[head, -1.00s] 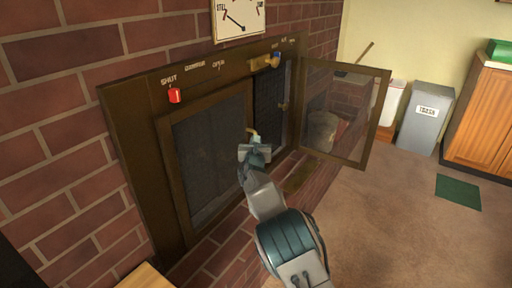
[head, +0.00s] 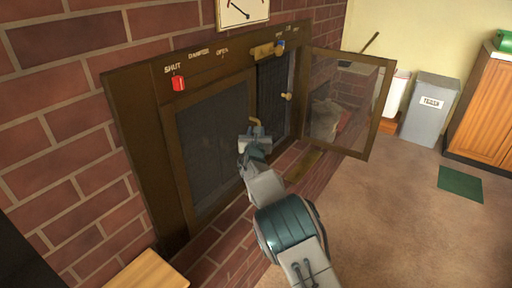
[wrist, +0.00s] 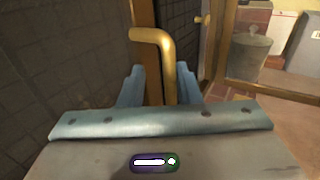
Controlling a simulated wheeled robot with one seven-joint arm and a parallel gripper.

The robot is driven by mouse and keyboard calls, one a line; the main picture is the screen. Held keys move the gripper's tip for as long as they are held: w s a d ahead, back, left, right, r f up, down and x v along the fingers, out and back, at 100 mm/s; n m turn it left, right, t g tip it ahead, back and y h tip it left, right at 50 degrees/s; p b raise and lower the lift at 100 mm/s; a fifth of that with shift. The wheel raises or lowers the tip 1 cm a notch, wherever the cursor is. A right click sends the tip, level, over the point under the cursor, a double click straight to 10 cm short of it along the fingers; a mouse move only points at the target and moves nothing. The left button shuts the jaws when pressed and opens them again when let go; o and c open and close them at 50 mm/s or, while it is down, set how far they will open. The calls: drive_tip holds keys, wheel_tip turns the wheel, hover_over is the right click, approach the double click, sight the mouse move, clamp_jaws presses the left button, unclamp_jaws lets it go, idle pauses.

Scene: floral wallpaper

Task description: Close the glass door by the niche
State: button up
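The brick fireplace has a brown metal frame with two glass doors. The left glass door (head: 212,140) looks shut or nearly shut; I cannot tell which. The right glass door (head: 345,100) stands swung out into the room. A hooked brass handle (head: 255,123) is at the left door's right edge; it also shows in the wrist view (wrist: 166,60). My gripper (head: 255,138) is at this handle. In the wrist view my gripper's blue fingers (wrist: 160,75) are apart, one on each side of the handle, with gaps visible. No firm hold shows.
A dark mesh screen (head: 272,88) shows between the doors, with a small knob (head: 287,97). A red slider (head: 178,83) and a brass lever (head: 266,50) are on the top frame. A brick ledge (head: 235,255) runs below. Carpet (head: 400,220) is open at right, before a grey bin (head: 428,115).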

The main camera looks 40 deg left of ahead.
drive_tip(key=p+v, duration=0.2)
drive_tip(key=v, duration=1)
drive_tip(key=shift+d, duration=0.35)
drive_tip(key=shift+s, duration=0.15)
